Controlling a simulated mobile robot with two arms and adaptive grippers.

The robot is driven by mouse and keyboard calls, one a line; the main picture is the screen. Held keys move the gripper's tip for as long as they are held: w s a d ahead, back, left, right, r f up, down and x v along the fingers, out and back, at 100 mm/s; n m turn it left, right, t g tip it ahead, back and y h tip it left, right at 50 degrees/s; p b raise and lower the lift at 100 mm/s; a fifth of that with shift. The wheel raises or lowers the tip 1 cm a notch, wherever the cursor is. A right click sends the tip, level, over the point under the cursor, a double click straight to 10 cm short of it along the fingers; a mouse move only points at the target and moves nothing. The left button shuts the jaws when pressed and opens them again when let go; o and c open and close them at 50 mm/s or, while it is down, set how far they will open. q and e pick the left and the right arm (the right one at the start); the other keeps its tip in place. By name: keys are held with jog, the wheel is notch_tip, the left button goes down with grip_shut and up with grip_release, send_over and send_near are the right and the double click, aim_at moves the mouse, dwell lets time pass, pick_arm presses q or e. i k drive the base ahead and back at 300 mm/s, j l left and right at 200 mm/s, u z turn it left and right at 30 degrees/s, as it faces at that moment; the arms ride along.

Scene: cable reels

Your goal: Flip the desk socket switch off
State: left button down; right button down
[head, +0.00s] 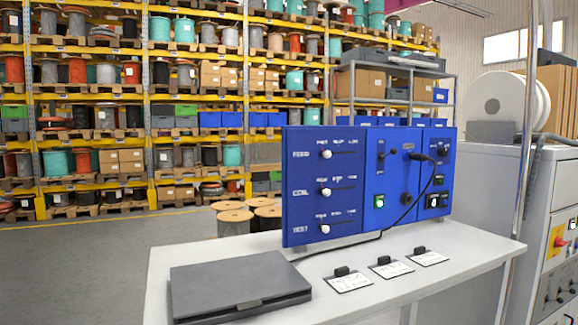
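A blue control panel (300,215) stands upright at the back of a light grey desk (215,245). A green switch (379,201) sits low on its middle section and looks lit. A black-and-white rocker switch (433,201) is at the lower right, with a dark socket or switch (438,180) above it. The labels are too small to read, so I cannot tell which one is the desk socket switch. A black cable (425,190) runs from a plug (418,157) at the upper right down to the desk. Neither of my grippers is in view.
A closed grey case (240,285) lies at the desk's front left. Three white cards with black clips (348,280) lie before the panel. Three white-knobbed sliders (326,191) are on the panel's left section. A grey cabinet (490,190) stands close at right.

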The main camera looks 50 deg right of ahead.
aim_at(393, 151)
jog(key=z, duration=2.3)
